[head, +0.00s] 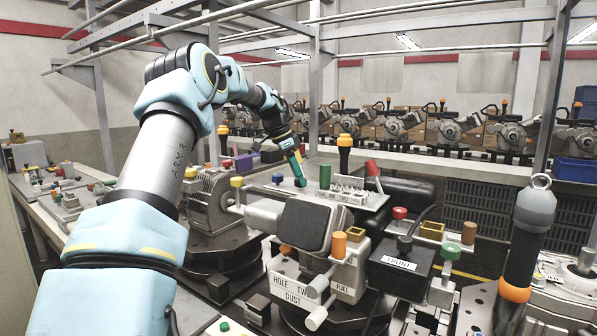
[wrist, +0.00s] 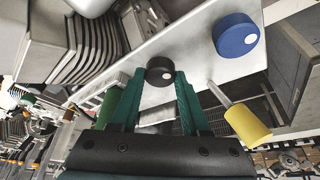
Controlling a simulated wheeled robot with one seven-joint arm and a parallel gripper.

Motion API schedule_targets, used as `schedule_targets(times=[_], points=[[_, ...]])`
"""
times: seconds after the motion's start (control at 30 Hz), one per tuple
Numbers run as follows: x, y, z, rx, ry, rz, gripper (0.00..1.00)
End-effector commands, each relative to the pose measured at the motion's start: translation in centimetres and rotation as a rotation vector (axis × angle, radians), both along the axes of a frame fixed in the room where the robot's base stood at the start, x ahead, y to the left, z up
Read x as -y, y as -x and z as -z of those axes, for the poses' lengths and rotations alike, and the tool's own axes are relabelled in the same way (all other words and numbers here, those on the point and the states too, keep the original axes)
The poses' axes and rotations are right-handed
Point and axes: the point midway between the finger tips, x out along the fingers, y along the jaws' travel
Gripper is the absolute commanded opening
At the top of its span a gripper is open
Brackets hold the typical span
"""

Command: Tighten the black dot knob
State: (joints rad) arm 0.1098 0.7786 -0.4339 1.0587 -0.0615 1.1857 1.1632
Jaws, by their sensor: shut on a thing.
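The black dot knob (wrist: 159,69) is a small black cylinder with a white dot on its face, on a light grey plate (wrist: 195,50) in the wrist view. My gripper (wrist: 160,80) has one green finger on each side of the knob and is shut on it. In the head view my gripper (head: 301,184) points down at the back of the light plate (head: 262,188) of the fixture. I cannot make out the black knob there.
A blue knob with a white dot (wrist: 236,36) sits close by on the same plate. A yellow knob on a rod (wrist: 248,125) sticks out near my right finger. In the head view a green cylinder (head: 325,177) and an orange-topped black post (head: 345,150) stand right of my gripper.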

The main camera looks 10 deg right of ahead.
Motion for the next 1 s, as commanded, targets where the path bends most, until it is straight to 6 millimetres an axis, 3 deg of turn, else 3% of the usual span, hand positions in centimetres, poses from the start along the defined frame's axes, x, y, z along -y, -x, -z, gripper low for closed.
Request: schedule_targets(times=[0.67,0.7,0.93,1.0], points=[[0.05,-0.08,-0.10,0.003,0.001,0.068,0.00],[0.05,-0.08,-0.09,0.003,0.000,0.068,0.47],[0.03,-0.06,-0.05,0.002,0.000,0.067,0.73],[0.03,-0.05,-0.03,0.002,0.000,0.067,0.76]])
